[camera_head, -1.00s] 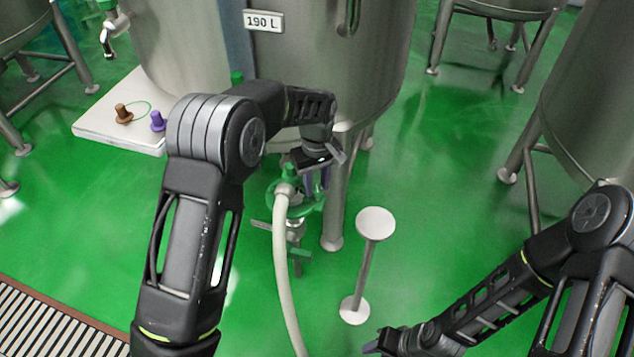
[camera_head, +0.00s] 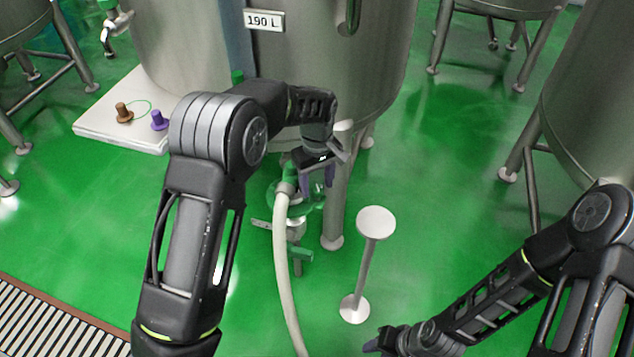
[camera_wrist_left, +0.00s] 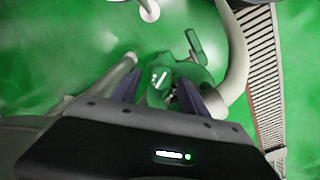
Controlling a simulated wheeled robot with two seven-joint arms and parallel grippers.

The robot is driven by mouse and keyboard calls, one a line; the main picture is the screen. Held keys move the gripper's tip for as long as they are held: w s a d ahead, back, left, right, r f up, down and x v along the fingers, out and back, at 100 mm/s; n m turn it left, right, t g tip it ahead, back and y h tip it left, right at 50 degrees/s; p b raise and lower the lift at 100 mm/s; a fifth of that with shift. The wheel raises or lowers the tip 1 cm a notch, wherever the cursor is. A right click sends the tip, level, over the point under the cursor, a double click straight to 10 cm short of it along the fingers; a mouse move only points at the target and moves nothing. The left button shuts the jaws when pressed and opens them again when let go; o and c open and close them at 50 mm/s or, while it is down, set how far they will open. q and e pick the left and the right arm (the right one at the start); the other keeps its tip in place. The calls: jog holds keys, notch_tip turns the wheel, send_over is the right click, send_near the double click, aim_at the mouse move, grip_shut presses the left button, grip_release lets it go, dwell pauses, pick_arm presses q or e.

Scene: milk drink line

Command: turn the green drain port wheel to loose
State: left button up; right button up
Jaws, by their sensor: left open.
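The green drain port wheel (camera_head: 314,198) sits low under the tank, partly hidden by my left gripper and the pale hose. In the left wrist view the green wheel (camera_wrist_left: 190,70) lies beyond and between the two fingers. My left gripper (camera_head: 318,188) points down at the wheel's right side, with its purple fingers apart. In the left wrist view the left gripper (camera_wrist_left: 172,94) is open, and I cannot tell whether a finger touches the wheel. My right gripper (camera_head: 372,346) is low near the bottom edge, and its jaws are too small to read.
A pale hose (camera_head: 282,260) runs from the port to the floor. A tank leg (camera_head: 334,215) stands close right of the port, and a round-topped post (camera_head: 375,223) stands nearer. A white slab (camera_head: 105,135) holds brown and purple fittings.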

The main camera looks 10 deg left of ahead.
aim_at(317, 187)
pick_arm(q)
notch_tip(317, 187, up, 8)
jog(key=shift+f, duration=0.1)
dwell(0.5)
dwell(0.4)
